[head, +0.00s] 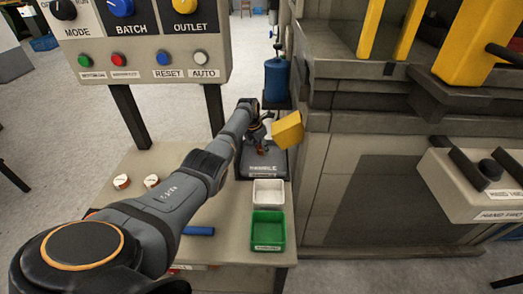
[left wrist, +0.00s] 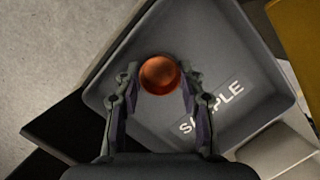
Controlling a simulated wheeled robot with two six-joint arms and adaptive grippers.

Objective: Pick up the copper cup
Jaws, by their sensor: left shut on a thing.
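A small round copper cup (left wrist: 159,74) shows in the left wrist view, over the grey tray with a "SAMPLE" label (left wrist: 240,62). My left gripper (left wrist: 158,82) has one finger on each side of the cup and is shut on it. In the head view my left gripper (head: 262,142) is small and far off, above the grey tray (head: 246,176), with a copper-coloured spot of the cup (head: 262,151) by the fingers. I cannot tell whether the cup still touches the tray floor. My right gripper is not in view.
A white tray (head: 268,203) and a green tray (head: 268,242) stand nearer on the bench. A control panel (head: 140,48) rises at upper left, and a large machine (head: 370,140) stands at right.

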